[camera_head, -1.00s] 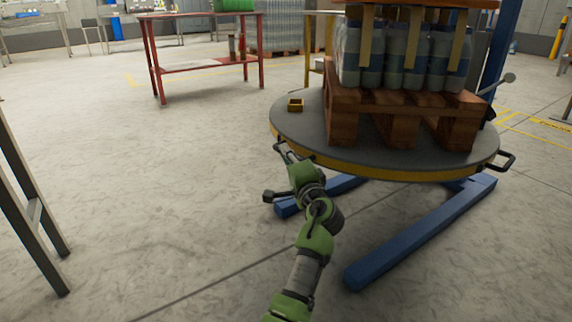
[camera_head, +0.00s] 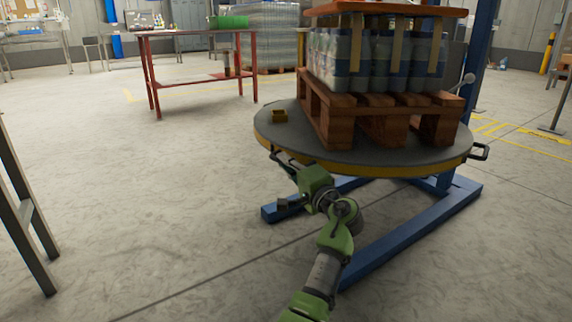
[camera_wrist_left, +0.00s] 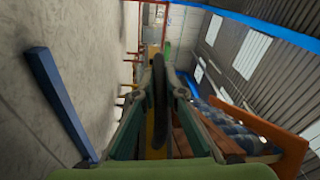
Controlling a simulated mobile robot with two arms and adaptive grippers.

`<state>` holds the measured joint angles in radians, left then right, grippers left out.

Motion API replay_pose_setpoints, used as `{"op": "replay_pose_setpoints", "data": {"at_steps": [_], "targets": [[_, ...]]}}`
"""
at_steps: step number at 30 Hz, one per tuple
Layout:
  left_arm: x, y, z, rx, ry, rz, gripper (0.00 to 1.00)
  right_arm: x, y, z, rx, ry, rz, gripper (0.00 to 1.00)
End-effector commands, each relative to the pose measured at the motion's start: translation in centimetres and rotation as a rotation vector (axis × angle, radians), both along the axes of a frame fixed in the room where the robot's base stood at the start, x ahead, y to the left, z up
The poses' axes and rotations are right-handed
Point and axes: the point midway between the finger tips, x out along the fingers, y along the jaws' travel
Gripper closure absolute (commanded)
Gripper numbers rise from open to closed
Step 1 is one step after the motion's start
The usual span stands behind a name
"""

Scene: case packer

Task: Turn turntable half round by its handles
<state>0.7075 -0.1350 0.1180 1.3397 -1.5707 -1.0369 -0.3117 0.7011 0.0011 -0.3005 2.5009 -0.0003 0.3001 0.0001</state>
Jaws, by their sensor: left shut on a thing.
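The turntable (camera_head: 405,157) is a round grey disc with a yellow rim on a blue base, right of centre in the head view. It bears a wooden pallet (camera_head: 380,104) loaded with wrapped bottles (camera_head: 375,60). My left gripper (camera_head: 274,153) is at the disc's near left edge, shut on a dark handle there. In the left wrist view the dark handle bar (camera_wrist_left: 160,100) lies between the two fingers. The grip hides part of this handle in the head view. Another black handle (camera_head: 481,152) sticks out at the disc's right edge, free. My right gripper is not in view.
Blue base legs (camera_head: 415,228) extend along the floor under the disc. A red table (camera_head: 190,33) stands behind left, and a dark-legged frame (camera_head: 28,215) at far left. The floor between is clear.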

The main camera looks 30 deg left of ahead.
Motion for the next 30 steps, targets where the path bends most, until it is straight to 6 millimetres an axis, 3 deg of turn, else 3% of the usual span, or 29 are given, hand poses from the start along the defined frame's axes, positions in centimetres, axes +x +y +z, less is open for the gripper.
{"op": "replay_pose_setpoints", "data": {"at_steps": [4,6,7,18,30], "targets": [[0.0,0.0,0.0,-0.001,0.000,-0.001,1.00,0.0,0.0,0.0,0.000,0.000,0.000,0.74],[0.0,0.0,0.0,0.000,0.000,-0.001,0.74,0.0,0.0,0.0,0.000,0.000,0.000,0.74],[0.0,0.0,0.0,0.000,0.000,-0.001,0.72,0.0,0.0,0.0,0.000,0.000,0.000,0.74],[-0.1,-0.3,0.0,0.000,0.000,-0.002,0.72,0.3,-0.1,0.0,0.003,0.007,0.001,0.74],[-2.8,-5.6,-0.6,-0.001,0.001,-0.003,0.72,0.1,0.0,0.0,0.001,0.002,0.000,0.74]]}}
